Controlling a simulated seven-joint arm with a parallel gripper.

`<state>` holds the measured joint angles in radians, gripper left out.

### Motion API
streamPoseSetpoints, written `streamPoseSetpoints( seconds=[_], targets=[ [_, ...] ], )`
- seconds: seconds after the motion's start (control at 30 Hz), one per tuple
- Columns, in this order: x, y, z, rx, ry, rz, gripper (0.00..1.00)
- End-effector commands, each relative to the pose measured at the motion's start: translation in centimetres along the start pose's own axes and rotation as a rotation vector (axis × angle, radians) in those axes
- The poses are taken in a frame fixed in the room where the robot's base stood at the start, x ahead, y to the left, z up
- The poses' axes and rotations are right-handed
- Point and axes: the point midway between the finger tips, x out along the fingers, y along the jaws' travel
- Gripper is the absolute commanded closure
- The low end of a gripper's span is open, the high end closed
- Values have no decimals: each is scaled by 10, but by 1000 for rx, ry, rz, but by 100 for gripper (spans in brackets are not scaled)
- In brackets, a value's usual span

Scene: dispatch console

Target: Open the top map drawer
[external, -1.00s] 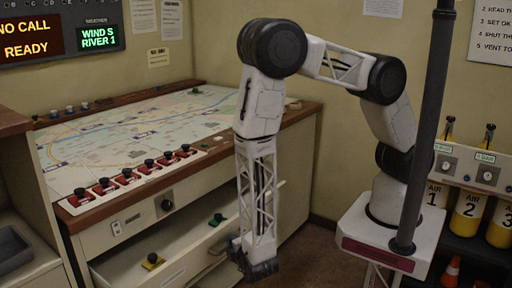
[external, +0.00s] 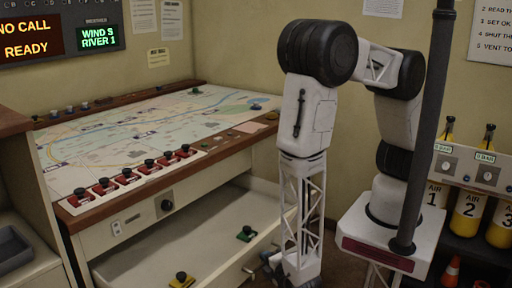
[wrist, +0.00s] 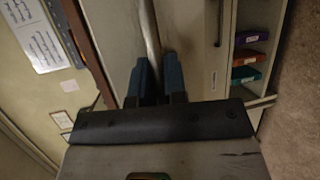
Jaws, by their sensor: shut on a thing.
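The top map drawer (external: 215,240) is pulled well out from under the map table in the external view. Its pale inside shows, with a green black-knobbed piece (external: 246,233) and a yellow one (external: 181,280) lying in it. My gripper (external: 276,264) is low at the right end of the drawer front, partly hidden by my own arm. In the wrist view my gripper (wrist: 158,80) has its two dark fingers on either side of a pale bar (wrist: 150,35), which appears to be the drawer's handle. The fingers are shut on it, though the contact is partly hidden.
Air cylinders (external: 468,215) and an orange cone (external: 451,270) stand right of my base. The wrist view shows coloured trays (wrist: 246,74).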

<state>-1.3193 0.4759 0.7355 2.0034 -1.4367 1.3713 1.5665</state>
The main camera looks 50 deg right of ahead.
Motion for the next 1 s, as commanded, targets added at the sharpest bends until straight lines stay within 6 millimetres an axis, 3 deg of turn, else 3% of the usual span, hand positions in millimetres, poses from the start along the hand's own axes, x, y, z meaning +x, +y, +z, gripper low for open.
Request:
streamPoseSetpoints(
  seconds=[0.37,0.4,0.47,1.0],
  targets=[
    [-2,0,-1,2,1,-1,100],
    [-2,0,-1,2,1,-1,86],
    [-2,0,-1,2,1,-1,78],
    [-8,0,0,1,2,0,78]
  ],
)
